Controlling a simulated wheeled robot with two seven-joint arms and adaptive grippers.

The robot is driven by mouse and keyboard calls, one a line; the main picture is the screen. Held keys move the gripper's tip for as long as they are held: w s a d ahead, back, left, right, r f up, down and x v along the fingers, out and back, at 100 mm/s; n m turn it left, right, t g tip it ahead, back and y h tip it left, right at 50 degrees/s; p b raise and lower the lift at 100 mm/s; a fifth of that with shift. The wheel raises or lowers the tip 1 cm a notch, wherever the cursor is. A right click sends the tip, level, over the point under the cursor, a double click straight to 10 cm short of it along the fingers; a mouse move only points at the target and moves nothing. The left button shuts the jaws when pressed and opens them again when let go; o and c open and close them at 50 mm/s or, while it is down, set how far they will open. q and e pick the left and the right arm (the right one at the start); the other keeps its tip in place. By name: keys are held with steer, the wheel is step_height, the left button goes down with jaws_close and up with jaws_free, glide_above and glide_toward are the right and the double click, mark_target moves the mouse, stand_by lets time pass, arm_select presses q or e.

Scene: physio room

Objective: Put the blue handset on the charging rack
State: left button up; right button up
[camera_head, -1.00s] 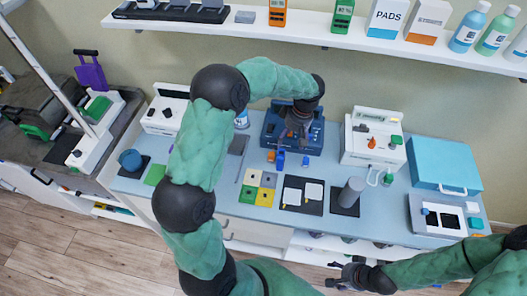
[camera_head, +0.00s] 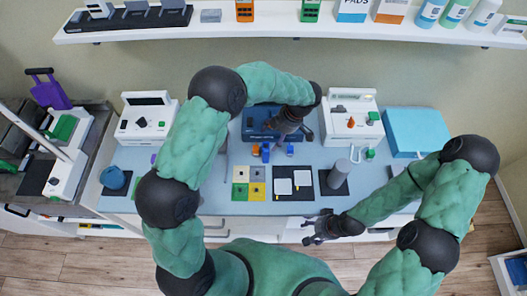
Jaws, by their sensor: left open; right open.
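A small upright blue piece (camera_head: 265,153), which looks like the blue handset, stands at the front of a dark blue unit (camera_head: 256,124) on the counter. It is too small to be sure. My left gripper (camera_head: 291,132) is open above the unit's front, just up and right of that piece, and covers part of the unit. A long dark rack (camera_head: 128,22) with grey blocks in it, apparently the charging rack, is on the wall shelf at the upper left. My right gripper (camera_head: 312,229) is open and empty by the counter's front edge.
White machines (camera_head: 147,120) (camera_head: 357,104) flank the blue unit. Orange (camera_head: 245,10) and green (camera_head: 310,10) devices stand on the shelf.

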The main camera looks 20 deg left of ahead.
mark_target(266, 146)
arm_select(q)
steer(key=x, duration=0.8)
steer(key=shift+w+a+f, duration=0.1)
steer(key=shift+w, duration=0.05)
steer(key=c, duration=1.5)
